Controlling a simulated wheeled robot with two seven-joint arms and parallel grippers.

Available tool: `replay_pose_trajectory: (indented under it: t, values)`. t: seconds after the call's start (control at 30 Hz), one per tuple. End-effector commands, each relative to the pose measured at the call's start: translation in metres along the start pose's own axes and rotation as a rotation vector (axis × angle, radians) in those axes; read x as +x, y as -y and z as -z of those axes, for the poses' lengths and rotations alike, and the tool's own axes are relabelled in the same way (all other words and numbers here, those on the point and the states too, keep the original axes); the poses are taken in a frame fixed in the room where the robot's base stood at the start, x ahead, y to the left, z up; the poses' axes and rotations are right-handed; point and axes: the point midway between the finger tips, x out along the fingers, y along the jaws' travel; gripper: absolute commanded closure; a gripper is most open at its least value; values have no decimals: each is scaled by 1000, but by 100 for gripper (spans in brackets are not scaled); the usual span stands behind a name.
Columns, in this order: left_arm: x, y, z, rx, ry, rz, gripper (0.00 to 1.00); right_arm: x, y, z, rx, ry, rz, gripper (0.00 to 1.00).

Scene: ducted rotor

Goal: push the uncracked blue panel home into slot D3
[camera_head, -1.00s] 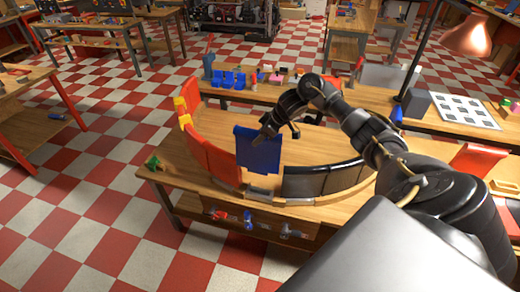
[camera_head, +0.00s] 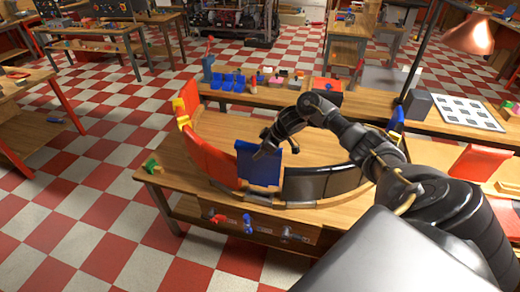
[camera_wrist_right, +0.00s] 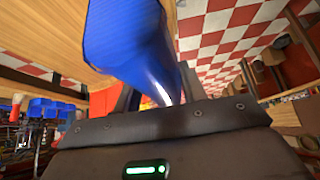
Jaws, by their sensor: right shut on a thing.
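The blue panel (camera_head: 258,167) stands roughly upright in the front gap of the ring, between the red panels (camera_head: 212,158) and the black panels (camera_head: 322,182). Its lower edge is at the ring's base rim (camera_head: 262,194); I cannot tell how deep it sits. Its top stands above the black panel beside it. I see no crack on its visible face. My right gripper (camera_head: 266,149) is shut on its upper edge. In the right wrist view the blue panel (camera_wrist_right: 128,38) runs up from between the fingers. The slot label is not readable. My left gripper is not in view.
The ring stands on a wooden table (camera_head: 160,178). Behind are blue bins (camera_head: 228,82) and a red box (camera_head: 326,84). A green piece (camera_head: 151,166) lies front left.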

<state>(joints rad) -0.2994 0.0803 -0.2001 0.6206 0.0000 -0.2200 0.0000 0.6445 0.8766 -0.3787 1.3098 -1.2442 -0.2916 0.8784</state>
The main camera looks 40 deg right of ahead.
Motion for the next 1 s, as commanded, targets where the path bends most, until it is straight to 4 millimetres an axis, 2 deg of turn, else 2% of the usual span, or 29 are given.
replay_pose_trajectory:
  t: [0.07, 0.13, 0.6, 1.0]
  values:
    - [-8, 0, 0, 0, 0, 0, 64, -5, 0, -2, -6, 6, -3, 80]
    - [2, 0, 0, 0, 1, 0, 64, 5, 0, -7, -5, 5, -2, 80]
    - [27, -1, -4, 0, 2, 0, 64, 43, 0, -33, -4, 4, -2, 80]
    - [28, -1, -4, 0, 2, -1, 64, 45, 0, -34, -5, 4, -2, 80]
